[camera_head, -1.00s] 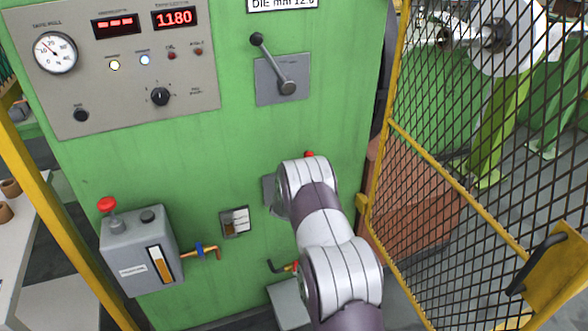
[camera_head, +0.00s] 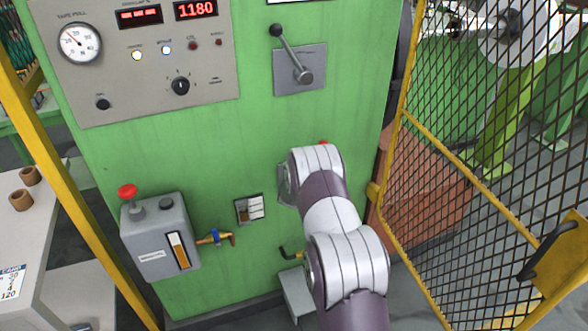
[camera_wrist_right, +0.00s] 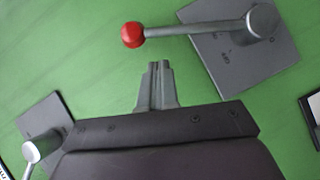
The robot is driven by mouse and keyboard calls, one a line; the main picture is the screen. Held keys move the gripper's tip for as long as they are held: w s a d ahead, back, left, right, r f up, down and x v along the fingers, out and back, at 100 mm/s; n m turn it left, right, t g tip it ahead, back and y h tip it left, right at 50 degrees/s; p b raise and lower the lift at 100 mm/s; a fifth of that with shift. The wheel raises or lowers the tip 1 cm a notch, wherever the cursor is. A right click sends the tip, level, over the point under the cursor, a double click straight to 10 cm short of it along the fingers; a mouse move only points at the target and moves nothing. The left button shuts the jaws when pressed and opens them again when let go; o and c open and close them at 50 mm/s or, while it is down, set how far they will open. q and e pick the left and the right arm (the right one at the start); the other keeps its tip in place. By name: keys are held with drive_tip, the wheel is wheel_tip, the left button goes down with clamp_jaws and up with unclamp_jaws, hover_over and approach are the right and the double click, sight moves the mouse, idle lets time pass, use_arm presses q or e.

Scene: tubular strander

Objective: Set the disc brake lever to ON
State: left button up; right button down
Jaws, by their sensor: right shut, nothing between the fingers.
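A lever with a red ball knob (camera_wrist_right: 132,35) and a grey arm is pivoted on a grey plate (camera_wrist_right: 225,65) in the right wrist view. Small marks on the plate are too blurred to read surely. In the head view only the red knob (camera_head: 323,143) and an edge of the plate show; my right arm hides the rest. My right gripper (camera_wrist_right: 158,68) is shut and empty, with its fingertips apart from the knob in the picture. A second lever with a black knob (camera_head: 276,31) is on a plate (camera_head: 312,77) higher on the green cabinet. My left gripper is not in view.
A control panel (camera_head: 130,85) with a gauge is at upper left. A grey reservoir box (camera_head: 160,245) juts out at lower left. A yellow-framed mesh guard (camera_head: 450,170) stands right of my arm. Another lever's pivot (camera_wrist_right: 33,151) shows at lower left in the wrist view.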

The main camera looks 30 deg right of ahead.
use_arm(q)
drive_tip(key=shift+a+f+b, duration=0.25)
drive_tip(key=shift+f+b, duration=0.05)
drive_tip(key=shift+b, duration=0.2)
use_arm(e)
drive_tip(key=v, duration=1)
drive_tip(key=shift+a+r, duration=0.25)
drive_tip(key=shift+r, duration=0.1)
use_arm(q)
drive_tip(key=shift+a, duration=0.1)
